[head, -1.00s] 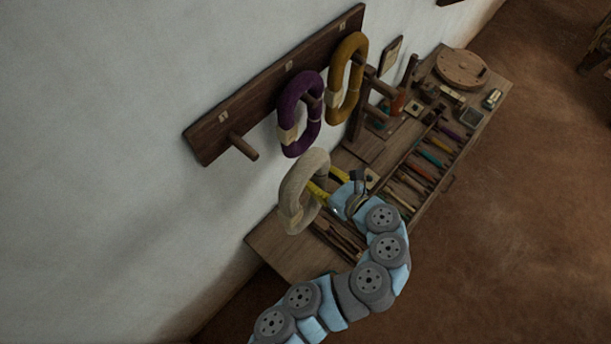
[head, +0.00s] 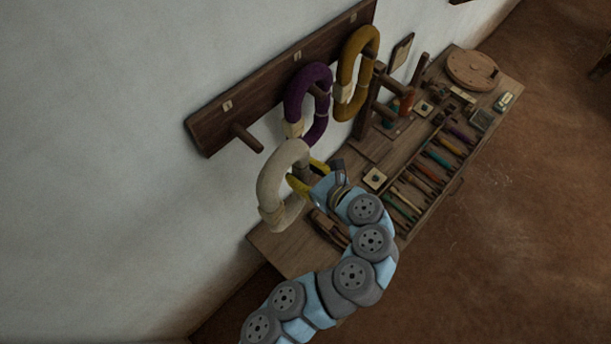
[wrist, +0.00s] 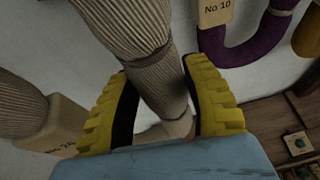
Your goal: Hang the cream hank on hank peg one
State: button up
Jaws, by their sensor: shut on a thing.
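The cream hank (head: 270,189) is a ribbed loop held in the air in front of the wall, below and right of the bare peg. My gripper (head: 305,178) is shut on one side of it. In the wrist view the yellow fingers (wrist: 164,105) stand on both sides of the cream strand (wrist: 152,70). The bare peg (head: 247,138) sticks out at the left end of the dark peg board (head: 205,128), under a small label (head: 228,105). The hank is apart from this peg, its top a little lower than the peg tip.
A purple hank (head: 295,95) hangs on the middle peg, close to the cream hank. A mustard hank (head: 345,65) hangs farther right. Below is a wooden bench (head: 278,247) with a tool tray (head: 430,170). The wall left of the board is clear.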

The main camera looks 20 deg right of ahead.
jog(key=shift+w+a+f+b, duration=0.1)
jog(key=shift+w+a+b, duration=0.2)
jog(key=shift+w+b, duration=0.35)
jog(key=shift+w+a+b, duration=0.3)
jog(key=shift+w+b, duration=0.1)
jog(key=shift+b, duration=0.4)
jog(key=w+a+f, duration=0.1)
jog(key=w+a, duration=0.4)
jog(key=w, duration=0.4)
jog(key=shift+a+f, duration=0.15)
jog(key=shift+f, duration=0.2)
jog(key=o, duration=1.3)
jog(key=shift+r, duration=0.2)
